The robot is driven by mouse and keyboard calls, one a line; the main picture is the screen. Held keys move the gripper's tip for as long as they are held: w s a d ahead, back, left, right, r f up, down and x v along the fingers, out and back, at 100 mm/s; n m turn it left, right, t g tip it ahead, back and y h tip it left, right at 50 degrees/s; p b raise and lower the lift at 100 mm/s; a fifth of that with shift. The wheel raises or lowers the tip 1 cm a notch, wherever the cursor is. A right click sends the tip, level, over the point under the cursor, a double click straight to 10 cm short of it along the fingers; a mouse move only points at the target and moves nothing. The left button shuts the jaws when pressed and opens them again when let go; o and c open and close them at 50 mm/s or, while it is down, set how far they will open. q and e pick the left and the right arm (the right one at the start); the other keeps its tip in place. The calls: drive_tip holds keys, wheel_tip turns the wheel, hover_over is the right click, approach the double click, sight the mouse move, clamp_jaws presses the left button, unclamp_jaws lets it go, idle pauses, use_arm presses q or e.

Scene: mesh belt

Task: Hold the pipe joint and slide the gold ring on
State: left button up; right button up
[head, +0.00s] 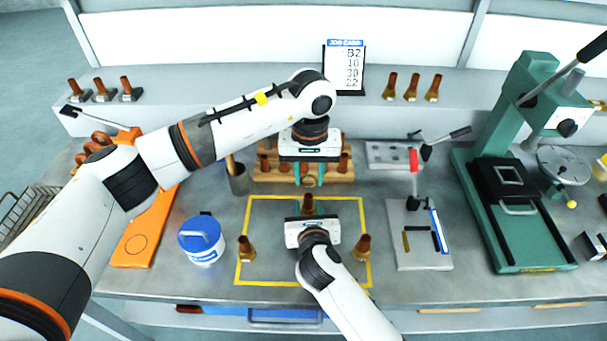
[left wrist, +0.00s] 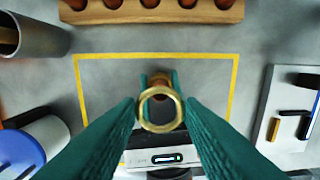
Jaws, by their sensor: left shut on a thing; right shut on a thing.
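My left gripper (head: 309,181) is shut on the gold ring (left wrist: 146,118), which shows between its teal fingers in the left wrist view. My right gripper (head: 308,212) is shut on a copper-brown pipe joint (head: 308,201), held upright inside the yellow square. In the head view the ring (head: 309,186) appears just above the joint's top end. In the left wrist view the joint (left wrist: 161,79) shows behind and through the ring, partly hidden. I cannot tell whether the ring touches it. Two more pipe joints stand at the square's left (head: 246,250) and right (head: 362,247).
A wooden rack (head: 268,176) with copper pieces stands behind the yellow outline (head: 240,225). A blue-lidded tub (head: 202,246) and a grey cup (head: 238,182) are on the left. A fixture plate (head: 418,258) and green press (head: 520,255) are on the right.

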sight(308, 196)
use_arm(q)
drive_tip(key=shift+f, duration=1.9)
drive_tip(key=shift+f, duration=1.5)
idle(0.5)
drive_tip(key=o, duration=1)
drive_tip(key=shift+o, duration=0.2)
drive_tip(key=shift+r, duration=0.1)
wheel_tip(308, 196, up, 12)
use_arm(e)
drive_tip(key=o, duration=1.1)
